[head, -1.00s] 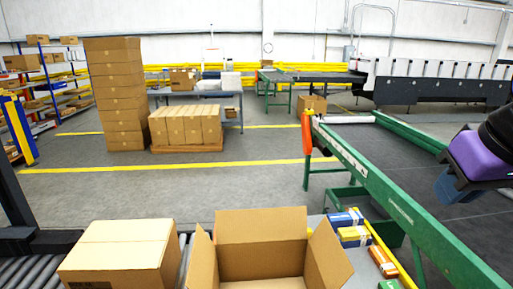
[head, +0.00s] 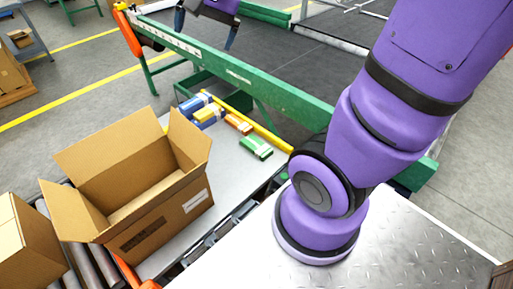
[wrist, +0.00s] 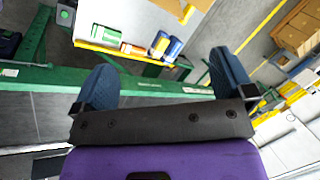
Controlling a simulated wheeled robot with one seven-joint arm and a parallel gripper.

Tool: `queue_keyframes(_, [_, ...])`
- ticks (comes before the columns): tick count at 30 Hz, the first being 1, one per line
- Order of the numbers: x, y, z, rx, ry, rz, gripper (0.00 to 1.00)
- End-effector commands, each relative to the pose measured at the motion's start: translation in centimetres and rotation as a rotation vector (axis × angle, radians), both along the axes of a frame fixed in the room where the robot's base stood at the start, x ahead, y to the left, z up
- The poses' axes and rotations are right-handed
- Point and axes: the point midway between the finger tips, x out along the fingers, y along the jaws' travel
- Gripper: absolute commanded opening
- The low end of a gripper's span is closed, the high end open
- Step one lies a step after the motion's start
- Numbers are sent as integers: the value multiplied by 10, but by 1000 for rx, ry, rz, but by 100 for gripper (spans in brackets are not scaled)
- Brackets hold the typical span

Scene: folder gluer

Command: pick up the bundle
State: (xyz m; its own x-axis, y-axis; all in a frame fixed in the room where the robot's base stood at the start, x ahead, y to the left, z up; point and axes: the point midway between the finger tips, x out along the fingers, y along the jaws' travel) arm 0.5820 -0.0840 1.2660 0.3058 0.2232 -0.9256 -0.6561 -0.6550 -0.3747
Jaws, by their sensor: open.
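Several small banded bundles lie on the grey metal table (head: 190,150) right of the open carton. Which one is meant I cannot tell. The wrist view also shows the green bundle (wrist: 106,35), the orange bundle (wrist: 132,49) and the blue ones (wrist: 174,48) beyond my fingers. My gripper (head: 206,27) is open and empty at the top of the head view, past the green rail and apart from the bundles. Its two blue fingers (wrist: 161,62) are spread wide.
An open empty carton (head: 150,215) stands left of the bundles, with a closed carton (head: 30,240) beside it on rollers. A green conveyor rail (head: 240,72) runs behind the table, with a yellow bar (head: 262,133) at the table's edge.

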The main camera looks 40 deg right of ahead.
Motion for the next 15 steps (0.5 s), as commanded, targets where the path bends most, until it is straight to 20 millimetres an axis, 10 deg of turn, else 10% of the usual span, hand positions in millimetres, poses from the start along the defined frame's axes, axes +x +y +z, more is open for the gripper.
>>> queue_keyframes(15, [113,-58,-118,254,242,-698,100])
